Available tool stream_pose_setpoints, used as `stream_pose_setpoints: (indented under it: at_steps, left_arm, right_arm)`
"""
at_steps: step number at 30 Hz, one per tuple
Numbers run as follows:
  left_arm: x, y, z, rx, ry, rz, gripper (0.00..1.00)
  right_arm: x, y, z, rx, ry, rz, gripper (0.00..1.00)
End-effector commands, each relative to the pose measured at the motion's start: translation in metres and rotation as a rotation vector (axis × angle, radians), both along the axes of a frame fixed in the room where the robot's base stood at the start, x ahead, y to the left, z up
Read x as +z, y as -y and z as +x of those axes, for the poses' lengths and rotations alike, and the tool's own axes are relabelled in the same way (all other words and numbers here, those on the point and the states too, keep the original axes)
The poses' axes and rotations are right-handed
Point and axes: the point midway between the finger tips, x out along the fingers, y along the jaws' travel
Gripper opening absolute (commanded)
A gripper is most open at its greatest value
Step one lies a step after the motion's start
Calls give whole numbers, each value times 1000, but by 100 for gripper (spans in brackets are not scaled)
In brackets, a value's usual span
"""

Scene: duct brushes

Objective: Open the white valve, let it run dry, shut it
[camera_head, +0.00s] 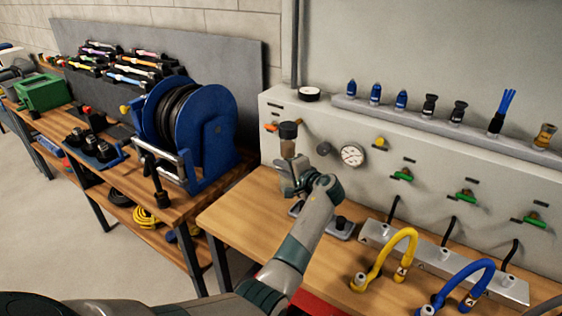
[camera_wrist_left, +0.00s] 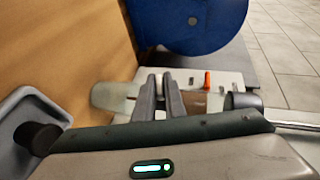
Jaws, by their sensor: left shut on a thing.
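A filter bowl with a dark cap (camera_head: 288,130) and a brownish see-through body hangs on the front of the grey panel. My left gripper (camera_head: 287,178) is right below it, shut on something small. In the left wrist view my two fingers (camera_wrist_left: 160,92) stand close together, with a pale bit between them that fits the white valve (camera_wrist_left: 160,112). The valve is mostly hidden by the fingers, so I cannot tell how far it is turned. The brown bowl (camera_wrist_left: 194,103) is beside the fingers, and a pale translucent cylinder (camera_wrist_left: 110,97) lies on their other side. My right gripper is not in view.
An orange handle (camera_head: 271,127), a round gauge (camera_head: 352,155) and several green-handled valves (camera_head: 402,175) are on the panel. A blue hose reel (camera_head: 210,120) stands left. Yellow (camera_head: 405,240) and blue hoses (camera_head: 480,268) rise from the bench at right.

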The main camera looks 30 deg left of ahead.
Motion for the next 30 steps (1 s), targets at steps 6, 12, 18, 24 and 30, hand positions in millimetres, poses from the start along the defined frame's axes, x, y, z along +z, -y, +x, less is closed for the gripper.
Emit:
stream_pose_setpoints:
  at_steps: [6,12,18,24,30]
  left_arm:
    - [9,1,0,0,-18,-207,0]
    - [9,1,0,0,-35,-396,0]
    - [9,0,0,0,-49,-584,0]
    - [6,-1,0,1,-65,-772,0]
    - [3,-1,0,1,-81,-954,0]
  right_arm:
    - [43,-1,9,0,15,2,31]
    - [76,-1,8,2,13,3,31]
    - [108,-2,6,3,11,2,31]
    - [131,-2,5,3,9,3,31]
    - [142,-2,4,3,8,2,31]
